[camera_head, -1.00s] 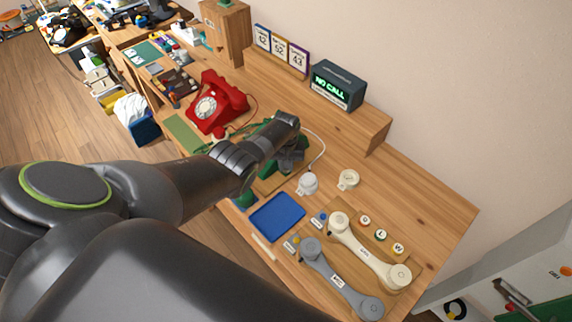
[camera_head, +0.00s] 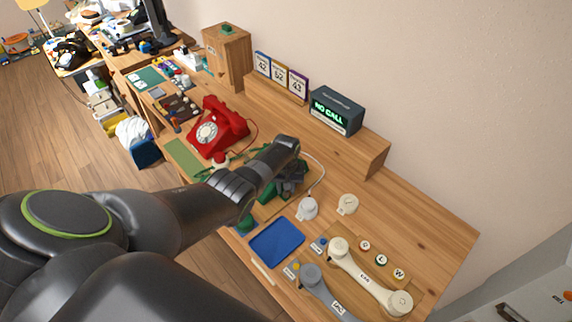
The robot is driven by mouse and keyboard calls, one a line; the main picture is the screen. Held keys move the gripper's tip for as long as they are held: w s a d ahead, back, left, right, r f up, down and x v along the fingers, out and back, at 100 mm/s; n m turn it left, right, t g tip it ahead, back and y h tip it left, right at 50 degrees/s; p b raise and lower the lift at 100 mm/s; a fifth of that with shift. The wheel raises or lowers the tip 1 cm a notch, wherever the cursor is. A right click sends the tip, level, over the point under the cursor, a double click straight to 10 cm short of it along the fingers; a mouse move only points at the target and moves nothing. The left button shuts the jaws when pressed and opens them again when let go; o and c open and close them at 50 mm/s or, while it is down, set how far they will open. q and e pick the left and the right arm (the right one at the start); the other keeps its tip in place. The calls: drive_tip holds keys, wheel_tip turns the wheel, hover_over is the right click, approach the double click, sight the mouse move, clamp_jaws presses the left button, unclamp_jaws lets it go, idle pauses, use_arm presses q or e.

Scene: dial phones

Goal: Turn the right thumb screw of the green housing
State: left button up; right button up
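The green housing (camera_head: 270,191) stands on a wooden board in the middle of the table, largely hidden behind my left arm. Its thumb screws cannot be made out. My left gripper (camera_head: 291,182) is a dark shape over the housing's right part, below the end of the arm. Its fingers are too small and covered to tell whether they are open or touching anything. My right gripper is not in view.
A red dial phone (camera_head: 217,127) stands behind left. A blue tray (camera_head: 277,242), a white cup-like part (camera_head: 307,208) and a cream part (camera_head: 347,204) lie near the housing. Cream (camera_head: 370,279) and grey (camera_head: 324,294) handsets lie in front right.

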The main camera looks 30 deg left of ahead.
use_arm(q)
wheel_tip(320, 180, up, 8)
drive_tip(key=p, duration=0.2)
wheel_tip(320, 180, up, 8)
drive_tip(key=b, duration=0.1)
hover_over(286, 192)
drive_tip(key=shift+s, duration=0.1)
idle(0.5)
